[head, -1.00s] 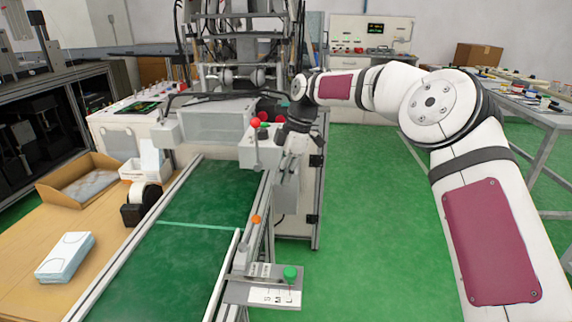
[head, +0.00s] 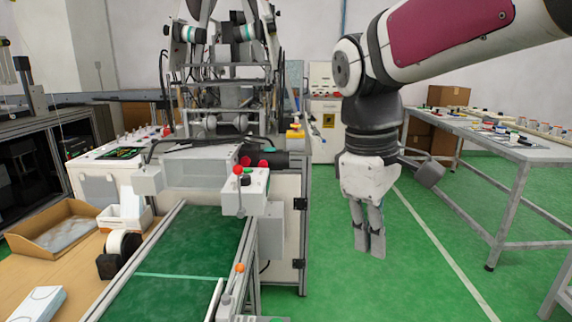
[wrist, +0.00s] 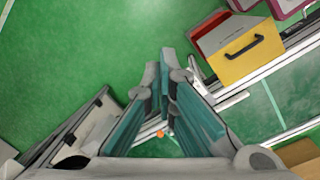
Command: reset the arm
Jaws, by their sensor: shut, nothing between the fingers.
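My gripper (head: 370,246) hangs pointing down at the end of my raised arm, right of the machine and over the open green floor in the head view. Its two grey fingers are close together with nothing between them. In the wrist view the fingers (wrist: 165,75) come together toward their tips, with teal inner pads, and hold nothing. My white arm with a dark red panel crosses the upper right of the head view. My gripper touches nothing that I can see.
A green conveyor belt (head: 190,240) runs at lower left beside the machine, with a red-knobbed control box (head: 255,188). A wooden table (head: 60,275) holds a cardboard tray and a tape dispenser (head: 118,250). A grey workbench (head: 500,148) stands at right. The floor between is clear.

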